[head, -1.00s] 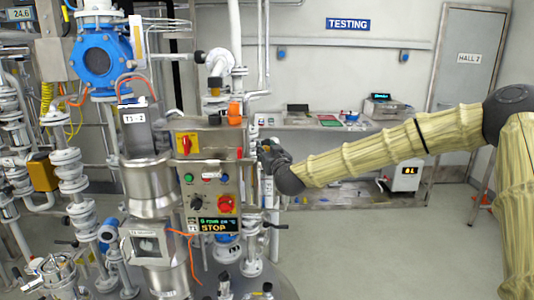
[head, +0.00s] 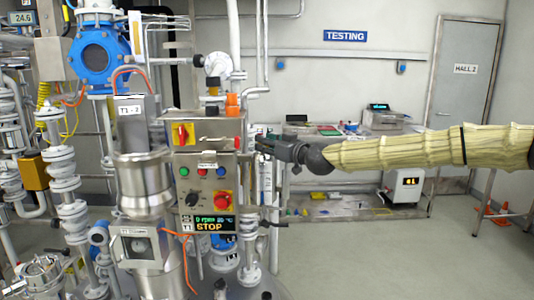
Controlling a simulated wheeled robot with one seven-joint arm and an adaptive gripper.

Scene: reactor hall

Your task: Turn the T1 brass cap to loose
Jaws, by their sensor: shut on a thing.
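My gripper (head: 262,146) reaches in from the right, at the right edge of the grey control box (head: 213,164). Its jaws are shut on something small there. I take it to be the T1 brass cap, but the cap itself cannot be made out: the dark fingers and the box edge hide it, so its turn angle is not visible.
White vertical pipes (head: 266,200) stand just behind and below my gripper. A bench (head: 345,132) with instruments lies along the back wall. Dense pipework and a blue round-windowed fitting (head: 99,58) fill the left. The floor (head: 400,250) at lower right is clear.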

